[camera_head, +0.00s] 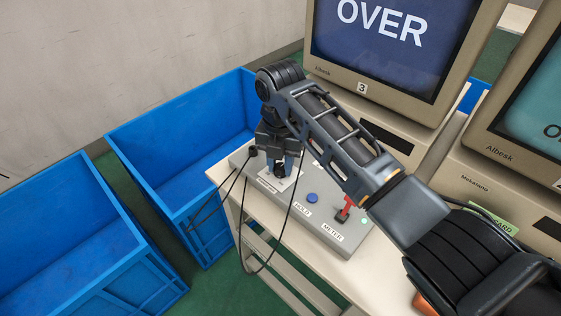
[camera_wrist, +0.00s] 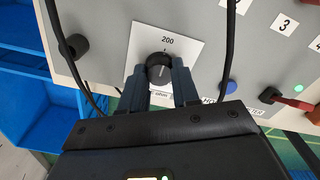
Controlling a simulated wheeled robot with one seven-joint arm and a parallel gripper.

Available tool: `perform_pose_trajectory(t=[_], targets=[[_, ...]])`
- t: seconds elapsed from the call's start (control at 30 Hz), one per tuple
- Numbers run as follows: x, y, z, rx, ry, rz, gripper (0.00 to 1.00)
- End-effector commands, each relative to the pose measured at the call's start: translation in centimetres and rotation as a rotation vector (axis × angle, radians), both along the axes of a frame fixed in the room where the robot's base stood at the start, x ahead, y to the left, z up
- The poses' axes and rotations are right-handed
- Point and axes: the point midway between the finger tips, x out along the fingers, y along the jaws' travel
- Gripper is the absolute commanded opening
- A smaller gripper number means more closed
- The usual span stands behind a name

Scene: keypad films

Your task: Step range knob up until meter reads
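The black range knob (camera_wrist: 160,70) sits on a white label plate (camera_wrist: 190,48) on the grey meter box (camera_head: 335,238). The label reads 200 above the knob in the wrist view. My gripper (camera_wrist: 160,80) points down at the knob, with one finger on each side of it. The fingers look close to or touching the knob's sides; contact is hard to make out. In the head view my gripper (camera_head: 280,165) covers much of the knob. The monitor marked 3 (camera_head: 375,40) shows the word OVER.
A blue HOLD button (camera_head: 312,198) and a red lever (camera_head: 345,210) by the METER label are on the box. Black cables (camera_head: 298,205) hang over its front. Blue crates (camera_head: 190,140) stand at the left. A second monitor (camera_head: 525,120) is at the right.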

Motion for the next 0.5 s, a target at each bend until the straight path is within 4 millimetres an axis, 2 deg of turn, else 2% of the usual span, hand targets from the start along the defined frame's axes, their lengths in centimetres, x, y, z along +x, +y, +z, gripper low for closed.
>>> perform_pose_trajectory(t=[0.03,0.3,0.5], targets=[[0.01,-0.01,0.02,0.0,0.0,0.0,0.24],[0.02,-0.02,0.03,-0.001,0.0,0.0,0.0],[0.01,-0.02,0.1,-0.001,0.0,-0.016,0.0]])
